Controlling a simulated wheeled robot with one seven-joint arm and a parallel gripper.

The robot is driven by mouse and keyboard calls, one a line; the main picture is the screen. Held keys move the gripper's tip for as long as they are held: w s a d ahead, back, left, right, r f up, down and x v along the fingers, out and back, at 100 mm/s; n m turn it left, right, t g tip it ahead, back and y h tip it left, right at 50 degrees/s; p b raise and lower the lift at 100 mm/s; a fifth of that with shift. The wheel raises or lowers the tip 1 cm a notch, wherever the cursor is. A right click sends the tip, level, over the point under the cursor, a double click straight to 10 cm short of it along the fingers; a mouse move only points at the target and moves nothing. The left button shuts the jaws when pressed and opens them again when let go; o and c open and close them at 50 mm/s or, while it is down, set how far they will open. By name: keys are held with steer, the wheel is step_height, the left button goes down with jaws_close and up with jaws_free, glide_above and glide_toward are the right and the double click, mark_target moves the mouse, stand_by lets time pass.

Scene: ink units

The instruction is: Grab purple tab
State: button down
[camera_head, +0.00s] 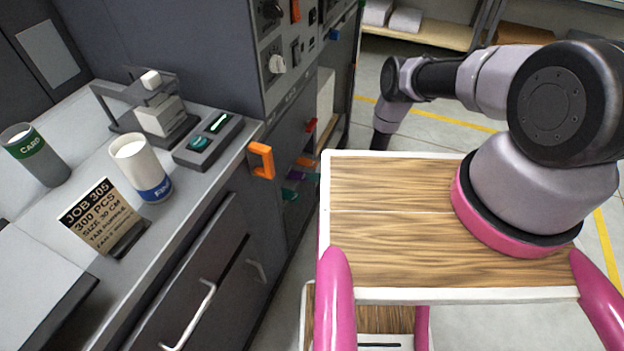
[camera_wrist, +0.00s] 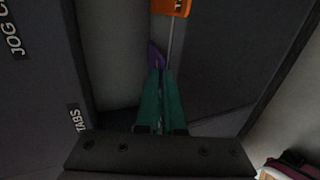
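The purple tab (camera_head: 296,175) is a small piece on the dark cabinet front, low in the head view, among other coloured tabs. In the wrist view a purple piece (camera_wrist: 155,56) shows just beyond and slightly left of the fingertips. My gripper (camera_wrist: 161,76) has two teal fingers, close together with a narrow gap, pointing at the purple piece. Whether the fingers touch it or have it between them cannot be made out.
An orange tab (camera_wrist: 170,6) stands beyond the purple piece in the wrist view. Orange, red and green tabs (camera_head: 290,194) sit near it on the cabinet. Dark panels flank the gripper on both sides. A job card (camera_head: 103,215) stands on the counter at left.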

steer(key=v, duration=1.5)
steer(key=shift+f, duration=0.4)
steer(key=shift+d, duration=0.1)
